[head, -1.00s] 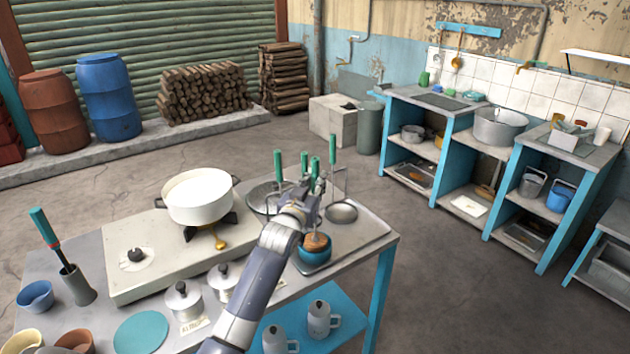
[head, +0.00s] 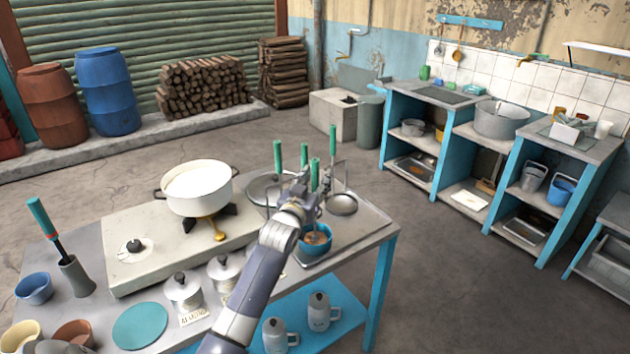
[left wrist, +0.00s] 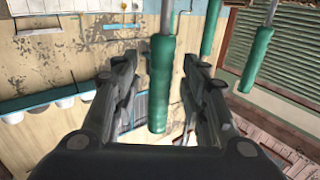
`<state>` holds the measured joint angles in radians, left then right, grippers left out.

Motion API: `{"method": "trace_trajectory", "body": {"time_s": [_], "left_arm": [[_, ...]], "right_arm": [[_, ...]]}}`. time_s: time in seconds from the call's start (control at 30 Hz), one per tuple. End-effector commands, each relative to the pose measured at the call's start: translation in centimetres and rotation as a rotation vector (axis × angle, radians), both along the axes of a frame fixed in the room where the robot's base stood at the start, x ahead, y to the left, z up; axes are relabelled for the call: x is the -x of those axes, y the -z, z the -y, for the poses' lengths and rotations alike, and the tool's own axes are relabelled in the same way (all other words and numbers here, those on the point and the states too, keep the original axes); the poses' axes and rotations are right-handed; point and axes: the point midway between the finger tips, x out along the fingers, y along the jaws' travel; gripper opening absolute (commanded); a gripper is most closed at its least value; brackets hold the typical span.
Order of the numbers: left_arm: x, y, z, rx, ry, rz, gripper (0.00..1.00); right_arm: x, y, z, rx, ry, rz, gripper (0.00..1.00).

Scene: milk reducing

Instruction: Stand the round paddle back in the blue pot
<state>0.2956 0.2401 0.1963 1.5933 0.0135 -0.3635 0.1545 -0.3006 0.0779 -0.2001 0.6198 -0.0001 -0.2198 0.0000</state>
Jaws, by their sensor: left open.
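The blue pot (head: 303,246) stands on the grey tray at the counter's right end. A brownish round part, seemingly the paddle's disc (head: 317,238), shows inside its rim, partly hidden by my arm. My left gripper (head: 308,190) is above and slightly left of the pot, among several upright green handles. In the left wrist view, its two fingers are open on either side of one green handle (left wrist: 159,90), with gaps visible on both sides. In the head view I cannot tell for certain which handle this is. My right gripper is not in view.
Other green-handled utensils (head: 277,156) and (head: 332,140) stand close around the gripper. A white pot (head: 198,195) sits on the stove to the left. Lidded canisters (head: 184,290) stand near my forearm. A grey shape shows at the bottom left edge. The floor right of the counter is clear.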

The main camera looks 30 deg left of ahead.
Motion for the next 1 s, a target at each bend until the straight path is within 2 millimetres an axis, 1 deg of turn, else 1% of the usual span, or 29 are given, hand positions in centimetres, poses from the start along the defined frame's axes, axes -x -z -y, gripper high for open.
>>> {"method": "trace_trajectory", "body": {"time_s": [0.17,0.27,0.37,0.7,0.83,1.0], "left_arm": [[0.3,0.2,0.1,0.001,0.000,-0.004,0.40],[1.2,0.3,0.3,0.001,0.000,-0.005,0.40],[2.7,0.2,0.7,0.000,0.000,-0.003,0.40],[8.9,0.1,2.3,0.001,-0.001,-0.003,0.40],[10.5,0.2,2.8,0.001,0.000,-0.002,0.40],[11.5,0.1,3.0,0.000,0.000,-0.001,0.40]], "right_arm": [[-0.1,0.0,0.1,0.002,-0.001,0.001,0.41],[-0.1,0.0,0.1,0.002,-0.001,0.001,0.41],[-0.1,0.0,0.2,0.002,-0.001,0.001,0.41],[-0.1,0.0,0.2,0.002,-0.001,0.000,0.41],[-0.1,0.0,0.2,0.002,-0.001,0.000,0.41],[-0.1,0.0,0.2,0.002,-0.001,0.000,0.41]]}}
